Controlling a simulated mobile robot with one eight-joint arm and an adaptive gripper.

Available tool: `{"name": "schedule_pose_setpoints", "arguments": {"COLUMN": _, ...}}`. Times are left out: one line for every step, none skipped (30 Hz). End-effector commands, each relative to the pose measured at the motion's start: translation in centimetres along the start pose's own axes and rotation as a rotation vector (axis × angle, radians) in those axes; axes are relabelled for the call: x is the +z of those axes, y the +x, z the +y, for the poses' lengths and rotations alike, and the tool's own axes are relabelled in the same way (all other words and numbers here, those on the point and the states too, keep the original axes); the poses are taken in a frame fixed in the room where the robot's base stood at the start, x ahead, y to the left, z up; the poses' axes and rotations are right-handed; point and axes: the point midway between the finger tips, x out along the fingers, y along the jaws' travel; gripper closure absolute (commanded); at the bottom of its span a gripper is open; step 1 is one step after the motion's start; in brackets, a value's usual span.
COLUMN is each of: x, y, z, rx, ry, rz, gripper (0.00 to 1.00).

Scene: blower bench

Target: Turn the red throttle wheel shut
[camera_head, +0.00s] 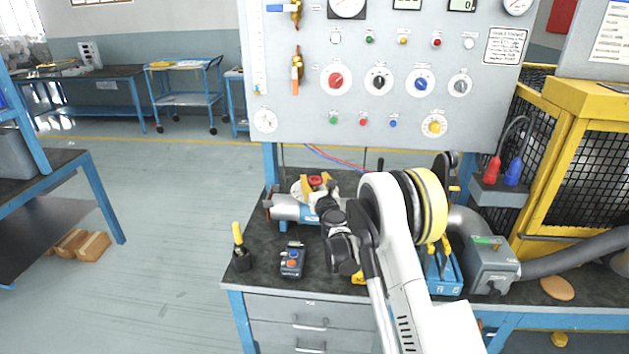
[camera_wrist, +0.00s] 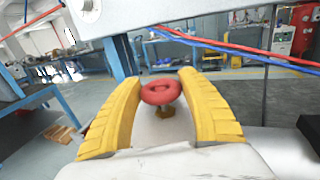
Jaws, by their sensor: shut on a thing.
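The red throttle wheel (camera_head: 315,180) sits on top of the grey pipe (camera_head: 286,207) at the back of the bench. In the wrist view the red wheel (camera_wrist: 161,92) stands between the two yellow fingers, on a brass-coloured stem (camera_wrist: 165,112). My gripper (camera_head: 318,184) is shut on the wheel, with a finger on its left and right in the wrist view (camera_wrist: 160,84). The exact finger contact is hard to make out. My arm hides part of the pipe in the head view.
A grey panel (camera_head: 300,124) with knobs and gauges rises behind the wheel. Red and blue hoses (camera_wrist: 240,50) cross near it. A black-and-orange control box (camera_head: 292,260) and a yellow-handled tool (camera_head: 240,250) stand on the dark bench (camera_head: 262,283). A yellow cage (camera_head: 585,150) is at right.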

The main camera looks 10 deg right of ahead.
Motion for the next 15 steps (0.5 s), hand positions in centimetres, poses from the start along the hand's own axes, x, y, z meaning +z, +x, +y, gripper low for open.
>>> {"name": "schedule_pose_setpoints", "arguments": {"x": -0.06, "y": -0.01, "z": 0.11, "rx": -0.013, "ry": 0.000, "rz": 0.000, "gripper": 0.83}}
{"name": "schedule_pose_setpoints", "arguments": {"x": -0.07, "y": -0.01, "z": 0.14, "rx": -0.025, "ry": 0.000, "rz": 0.000, "gripper": 0.83}}
{"name": "schedule_pose_setpoints", "arguments": {"x": -0.08, "y": 0.00, "z": 0.19, "rx": -0.043, "ry": 0.001, "rz": 0.000, "gripper": 0.83}}
{"name": "schedule_pose_setpoints", "arguments": {"x": -0.09, "y": 0.00, "z": 0.22, "rx": -0.058, "ry": 0.000, "rz": 0.000, "gripper": 0.83}}
{"name": "schedule_pose_setpoints", "arguments": {"x": -0.10, "y": 0.01, "z": 0.20, "rx": -0.076, "ry": 0.000, "rz": 0.000, "gripper": 0.83}}
{"name": "schedule_pose_setpoints", "arguments": {"x": -0.11, "y": 0.02, "z": 0.23, "rx": -0.101, "ry": 0.000, "rz": 0.000, "gripper": 0.83}}
{"name": "schedule_pose_setpoints", "arguments": {"x": -0.12, "y": 0.03, "z": 0.27, "rx": -0.122, "ry": 0.000, "rz": 0.000, "gripper": 0.83}}
{"name": "schedule_pose_setpoints", "arguments": {"x": -0.13, "y": 0.03, "z": 0.27, "rx": -0.145, "ry": 0.000, "rz": 0.000, "gripper": 0.83}}
{"name": "schedule_pose_setpoints", "arguments": {"x": -0.14, "y": 0.02, "z": 0.25, "rx": -0.178, "ry": 0.000, "rz": 0.000, "gripper": 0.83}}
{"name": "schedule_pose_setpoints", "arguments": {"x": -0.16, "y": 0.02, "z": 0.30, "rx": -0.203, "ry": 0.000, "rz": 0.000, "gripper": 0.83}}
{"name": "schedule_pose_setpoints", "arguments": {"x": -0.16, "y": 0.02, "z": 0.28, "rx": -0.230, "ry": 0.000, "rz": 0.000, "gripper": 0.83}}
{"name": "schedule_pose_setpoints", "arguments": {"x": -0.16, "y": 0.04, "z": 0.28, "rx": -0.266, "ry": 0.000, "rz": 0.000, "gripper": 0.83}}
{"name": "schedule_pose_setpoints", "arguments": {"x": -0.15, "y": 0.04, "z": 0.32, "rx": -0.294, "ry": 0.000, "rz": 0.000, "gripper": 0.83}}
{"name": "schedule_pose_setpoints", "arguments": {"x": -0.17, "y": 0.03, "z": 0.27, "rx": -0.323, "ry": 0.000, "rz": 0.000, "gripper": 0.83}}
{"name": "schedule_pose_setpoints", "arguments": {"x": -0.17, "y": 0.05, "z": 0.29, "rx": -0.361, "ry": 0.000, "rz": 0.000, "gripper": 0.83}}
